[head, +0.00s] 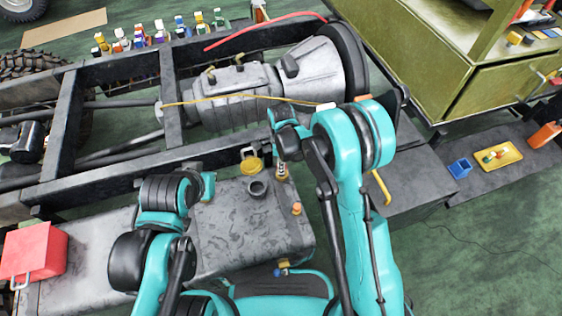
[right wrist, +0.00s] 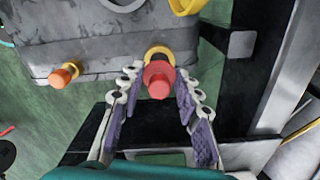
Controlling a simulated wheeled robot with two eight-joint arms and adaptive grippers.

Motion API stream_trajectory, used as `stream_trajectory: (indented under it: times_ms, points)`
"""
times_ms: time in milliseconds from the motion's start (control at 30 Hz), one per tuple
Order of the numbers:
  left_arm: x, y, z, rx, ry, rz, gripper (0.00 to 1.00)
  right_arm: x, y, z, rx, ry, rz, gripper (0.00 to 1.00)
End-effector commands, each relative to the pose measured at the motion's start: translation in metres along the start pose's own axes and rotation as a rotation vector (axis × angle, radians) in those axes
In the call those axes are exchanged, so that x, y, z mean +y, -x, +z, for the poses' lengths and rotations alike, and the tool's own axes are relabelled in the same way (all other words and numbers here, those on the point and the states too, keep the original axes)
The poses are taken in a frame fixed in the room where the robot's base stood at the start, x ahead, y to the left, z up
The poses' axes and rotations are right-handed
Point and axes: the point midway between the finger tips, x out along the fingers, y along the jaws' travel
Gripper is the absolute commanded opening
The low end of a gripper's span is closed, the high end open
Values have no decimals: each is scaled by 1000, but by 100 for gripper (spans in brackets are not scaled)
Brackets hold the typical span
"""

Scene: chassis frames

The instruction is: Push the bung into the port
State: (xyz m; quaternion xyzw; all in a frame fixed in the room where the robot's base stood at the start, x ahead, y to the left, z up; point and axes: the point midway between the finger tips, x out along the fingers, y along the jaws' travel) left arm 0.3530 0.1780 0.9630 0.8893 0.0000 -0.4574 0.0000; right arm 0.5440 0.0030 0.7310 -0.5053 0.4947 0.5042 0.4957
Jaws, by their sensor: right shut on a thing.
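The red bung (right wrist: 158,80) is between the fingers of my right gripper (right wrist: 160,88) in the right wrist view. The gripper is shut on it. A yellow-orange ring (right wrist: 158,52), which looks like the port, shows just behind the bung on the edge of the grey tank (right wrist: 90,42). The bung overlaps the ring in this view; I cannot tell how deep it sits.
An orange plug (right wrist: 62,75) stands on the tank, also in the head view (head: 296,208). A dark filler neck (head: 257,188) and a yellow cap (head: 252,162) are close by. The black chassis frame (head: 110,175) runs behind. A red box (head: 34,252) is at left.

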Motion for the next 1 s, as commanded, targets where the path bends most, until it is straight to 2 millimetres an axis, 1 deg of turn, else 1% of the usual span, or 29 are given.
stream_trajectory:
  times_ms: [33, 200, 1000]
  points:
    - [0, -6, 4, 0, 0, 0, 0, 0, -8, 0, 0, 0, 0, 9]
    - [0, -10, 7, 0, 0, 0, 0, 0, -14, 0, 0, 0, 0, 9]
    - [0, -12, 8, 0, 0, 0, 0, 0, -14, 0, 0, 0, 0, 9]
